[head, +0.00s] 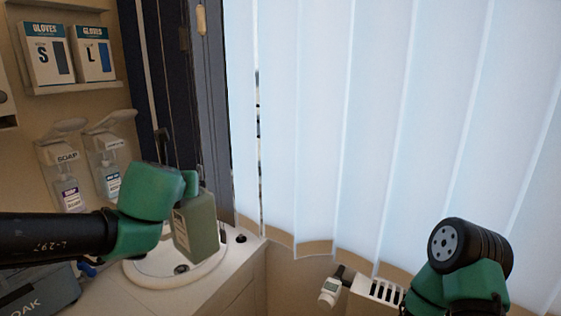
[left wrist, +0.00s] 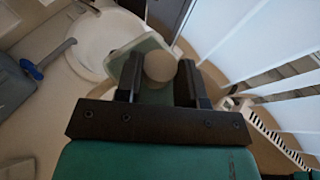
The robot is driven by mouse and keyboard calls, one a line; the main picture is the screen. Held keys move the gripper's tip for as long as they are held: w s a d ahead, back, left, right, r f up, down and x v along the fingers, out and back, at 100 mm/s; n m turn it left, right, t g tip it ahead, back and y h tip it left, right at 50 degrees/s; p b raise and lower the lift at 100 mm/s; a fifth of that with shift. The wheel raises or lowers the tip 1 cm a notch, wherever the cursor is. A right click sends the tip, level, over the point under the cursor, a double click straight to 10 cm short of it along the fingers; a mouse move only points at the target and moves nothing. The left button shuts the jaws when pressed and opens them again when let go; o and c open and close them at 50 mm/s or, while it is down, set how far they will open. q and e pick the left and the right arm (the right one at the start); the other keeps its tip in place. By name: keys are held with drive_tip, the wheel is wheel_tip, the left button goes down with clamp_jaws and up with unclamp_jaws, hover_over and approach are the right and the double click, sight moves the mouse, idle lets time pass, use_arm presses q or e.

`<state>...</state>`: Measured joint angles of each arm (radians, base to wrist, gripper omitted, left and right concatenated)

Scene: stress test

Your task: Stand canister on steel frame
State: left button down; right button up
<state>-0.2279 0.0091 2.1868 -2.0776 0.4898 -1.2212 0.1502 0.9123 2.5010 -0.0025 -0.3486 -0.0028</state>
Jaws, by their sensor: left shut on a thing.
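A grey-green canister (head: 197,228) with a pale label hangs from my left gripper (head: 190,184) in the head view, slightly tilted, in front of the round sink. In the left wrist view my left gripper (left wrist: 159,84) is shut on the canister (left wrist: 148,44), its two dark fingers on either side of a round, tan cap (left wrist: 160,67). My right arm shows at the lower right of the head view, but its gripper is not in view. No steel frame can be made out in either view.
A round white sink (head: 150,268) is set in a pale counter (head: 225,272) behind and below the canister. Soap dispensers (head: 68,190) and glove boxes (head: 48,52) are on the left wall. Vertical blinds (head: 390,120) hang above a white radiator (head: 378,291). A grey case (head: 40,290) stands at lower left.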

use_arm(q)
drive_tip(key=shift+d+r+m+h, duration=0.5)
drive_tip(key=shift+d+r+h, duration=0.1)
drive_tip(key=shift+r, duration=0.2)
drive_tip(key=shift+a, duration=0.1)
idle(0.8)
